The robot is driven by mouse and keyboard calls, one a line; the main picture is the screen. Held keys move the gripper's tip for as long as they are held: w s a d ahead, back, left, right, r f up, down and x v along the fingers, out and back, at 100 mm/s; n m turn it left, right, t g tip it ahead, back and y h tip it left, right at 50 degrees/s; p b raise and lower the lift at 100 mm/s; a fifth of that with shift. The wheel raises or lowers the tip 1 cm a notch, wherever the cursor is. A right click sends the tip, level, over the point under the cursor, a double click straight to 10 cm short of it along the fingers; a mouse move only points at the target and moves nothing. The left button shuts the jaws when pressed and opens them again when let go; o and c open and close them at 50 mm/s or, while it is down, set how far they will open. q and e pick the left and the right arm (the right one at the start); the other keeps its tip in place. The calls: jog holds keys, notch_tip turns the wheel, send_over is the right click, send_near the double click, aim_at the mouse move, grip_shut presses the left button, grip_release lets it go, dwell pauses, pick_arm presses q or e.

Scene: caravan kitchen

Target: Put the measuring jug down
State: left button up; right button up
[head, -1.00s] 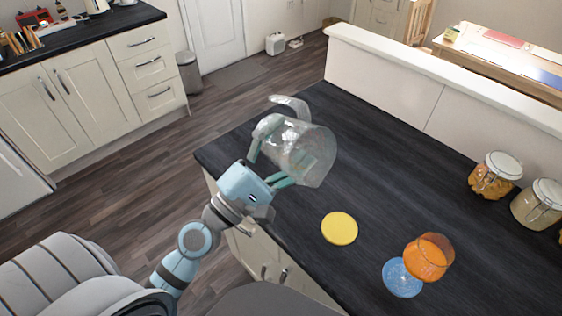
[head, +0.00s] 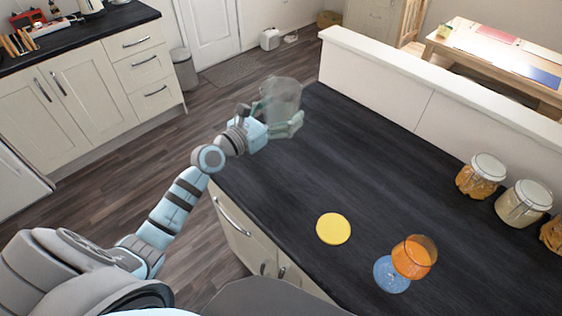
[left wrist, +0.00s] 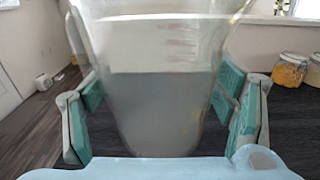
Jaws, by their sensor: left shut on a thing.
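The clear measuring jug (head: 279,97) is in the head view at the far left end of the dark worktop (head: 375,170). It looks upright. My left gripper (head: 287,130) is shut on it, with fingers on both sides of its body. In the left wrist view the jug (left wrist: 165,105) fills the middle between the green finger pads, with faint red markings on its wall. Its base is hidden behind my gripper, so I cannot tell whether it touches the worktop. My right gripper is not in view.
A yellow disc (head: 333,228) lies near the worktop's front edge. Lidded jars (head: 481,176) line the low wall (head: 430,95) at right. The middle of the worktop is clear.

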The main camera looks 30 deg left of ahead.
pick_arm(q)
notch_tip(320, 180, down, 17)
jog(key=b, duration=1)
jog(key=shift+s+d+b, duration=0.1)
jog(key=shift+b, duration=0.2)
jog(key=shift+r, duration=0.15)
jog(key=o, duration=1.4)
jog(key=shift+c, duration=0.2)
jog(key=shift+o, duration=0.2)
